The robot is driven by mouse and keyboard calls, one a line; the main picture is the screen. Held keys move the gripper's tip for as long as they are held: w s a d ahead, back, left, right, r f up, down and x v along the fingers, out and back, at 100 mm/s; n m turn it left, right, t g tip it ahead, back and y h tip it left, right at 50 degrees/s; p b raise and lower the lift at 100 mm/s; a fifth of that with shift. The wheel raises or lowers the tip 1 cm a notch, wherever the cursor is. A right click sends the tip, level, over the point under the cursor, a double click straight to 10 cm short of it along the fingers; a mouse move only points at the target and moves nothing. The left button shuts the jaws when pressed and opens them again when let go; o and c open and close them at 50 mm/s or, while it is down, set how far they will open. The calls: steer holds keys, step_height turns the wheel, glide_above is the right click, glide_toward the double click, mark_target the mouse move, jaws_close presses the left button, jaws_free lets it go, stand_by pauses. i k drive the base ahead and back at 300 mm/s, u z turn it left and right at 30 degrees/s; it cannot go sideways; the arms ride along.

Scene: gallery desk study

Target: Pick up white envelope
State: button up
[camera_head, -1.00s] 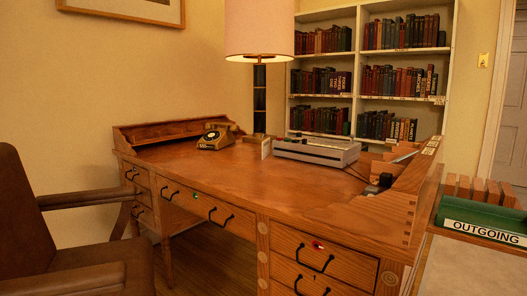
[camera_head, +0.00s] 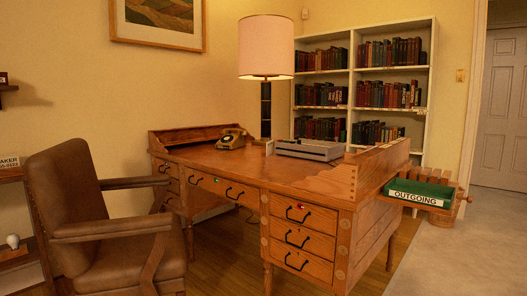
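I cannot make out a white envelope for certain in this view. A small pale upright item (camera_head: 269,147) stands on the wooden desk (camera_head: 235,166) by the lamp base, too small to identify. The desk's right raised end hides part of its top. My gripper is not in view.
A brown armchair (camera_head: 105,210) stands at the desk's front left. A telephone (camera_head: 231,139), a lamp (camera_head: 266,105) and a grey typewriter-like machine (camera_head: 309,149) are on the desk. A green OUTGOING tray (camera_head: 419,192) juts from its right side. Open floor (camera_head: 450,255) lies to the right.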

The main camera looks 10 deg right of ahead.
mark_target(269, 145)
steer(key=u, duration=0.6)
steer(key=i, duration=0.75)
steer(key=u, duration=0.45)
steer(key=i, duration=0.7)
steer(key=z, duration=0.25)
